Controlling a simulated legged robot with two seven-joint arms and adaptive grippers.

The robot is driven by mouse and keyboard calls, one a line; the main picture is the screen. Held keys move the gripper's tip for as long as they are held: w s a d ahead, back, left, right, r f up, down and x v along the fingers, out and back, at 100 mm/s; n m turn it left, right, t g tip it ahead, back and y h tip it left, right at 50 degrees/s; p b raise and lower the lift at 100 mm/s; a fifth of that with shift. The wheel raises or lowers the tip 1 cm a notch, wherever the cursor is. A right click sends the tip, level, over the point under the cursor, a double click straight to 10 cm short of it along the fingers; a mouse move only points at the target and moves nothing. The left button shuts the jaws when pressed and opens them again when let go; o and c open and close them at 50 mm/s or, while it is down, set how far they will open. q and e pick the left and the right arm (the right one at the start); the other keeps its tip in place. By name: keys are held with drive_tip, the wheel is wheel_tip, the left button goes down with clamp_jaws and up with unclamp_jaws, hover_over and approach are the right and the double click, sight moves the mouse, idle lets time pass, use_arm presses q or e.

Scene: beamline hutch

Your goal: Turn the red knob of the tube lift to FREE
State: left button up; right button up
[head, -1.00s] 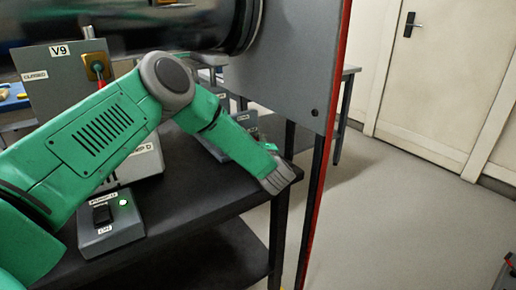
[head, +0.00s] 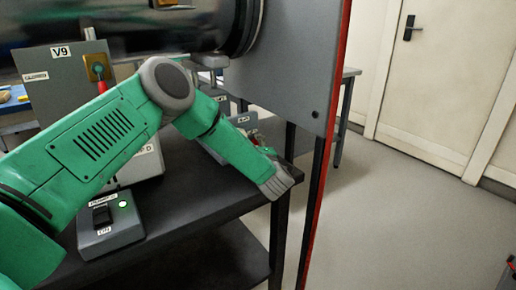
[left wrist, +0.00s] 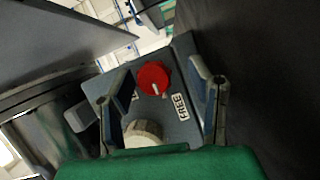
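The red knob (left wrist: 153,77) sits on the grey-blue panel of the tube lift (left wrist: 181,62) in the left wrist view. Its white mark points down, toward the gap between the FREE label (left wrist: 181,106) at lower right and a partly hidden label at lower left. My left gripper (left wrist: 160,73) is open, one finger on each side of the red knob, with gaps visible to it. My right gripper is not seen.
A pale round knob (left wrist: 143,133) lies below the red one. In the head view, a switch box with a green light (head: 110,225) and the V9 panel (head: 60,90) stand on the black table (head: 180,210). A red-edged grey panel (head: 290,70) stands right of my forearm.

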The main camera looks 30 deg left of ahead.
use_arm(q)
drive_tip(key=v, duration=1.2)
drive_tip(key=shift+f, duration=0.15)
